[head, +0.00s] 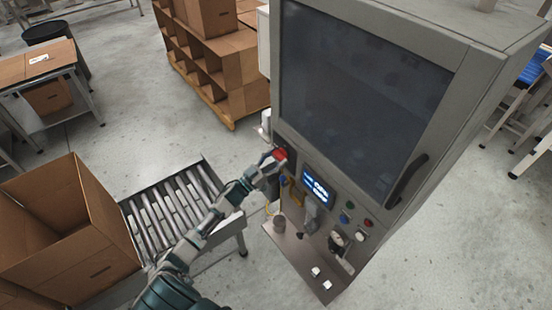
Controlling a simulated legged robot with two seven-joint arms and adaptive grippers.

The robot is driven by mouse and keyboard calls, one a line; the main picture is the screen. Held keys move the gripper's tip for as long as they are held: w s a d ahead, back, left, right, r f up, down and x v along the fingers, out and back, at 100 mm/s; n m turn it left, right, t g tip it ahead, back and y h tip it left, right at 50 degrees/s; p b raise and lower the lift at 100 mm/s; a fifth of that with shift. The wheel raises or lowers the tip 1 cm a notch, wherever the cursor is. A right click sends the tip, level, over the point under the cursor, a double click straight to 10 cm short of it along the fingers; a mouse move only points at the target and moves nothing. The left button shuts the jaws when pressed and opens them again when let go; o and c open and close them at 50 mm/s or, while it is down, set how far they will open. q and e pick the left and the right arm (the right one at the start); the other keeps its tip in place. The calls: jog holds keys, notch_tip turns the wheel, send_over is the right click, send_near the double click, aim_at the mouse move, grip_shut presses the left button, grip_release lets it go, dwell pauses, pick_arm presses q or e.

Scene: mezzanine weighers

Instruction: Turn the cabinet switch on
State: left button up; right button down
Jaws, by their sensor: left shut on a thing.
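The grey cabinet (468,62) stands at centre right, with a large dark window and a control panel below it. A red switch handle (281,154) shows at the left side of the cabinet, below the window's lower left corner. My left gripper (274,160) reaches it from the lower left and is shut on it. The fingers cover part of the red handle, so its exact angle is hard to tell. My right gripper is not in view.
The panel has a lit blue display (318,188) and several coloured buttons. A small shelf (285,248) juts out below it. A roller conveyor (170,213) and a cardboard box (45,262) stand at left. Floor is clear at lower right.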

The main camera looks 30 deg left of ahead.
pick_arm(q)
jog(key=m+h+b, duration=0.1)
jog(key=m, duration=0.2)
jog(key=shift+a+f+g, duration=0.1)
jog(key=shift+g, duration=0.3)
jog(key=m+g+h+b, duration=0.1)
jog(key=m, duration=0.3)
jog(key=shift+h+b, duration=0.4)
jog(key=m+g+h+b, duration=0.1)
jog(key=m+g, duration=0.1)
jog(key=m, duration=0.2)
jog(key=shift+m, duration=0.4)
jog(key=m+g+b, duration=0.1)
jog(key=m, duration=0.2)
jog(key=shift+g+h, duration=0.3)
jog(key=shift+h, duration=0.1)
jog(key=m+g, duration=0.1)
jog(key=m, duration=0.2)
jog(key=m+g, duration=0.1)
jog(key=m, duration=0.3)
jog(key=shift+f+g+y, duration=0.1)
jog(key=shift+g+y, duration=0.2)
jog(key=shift+f, duration=0.1)
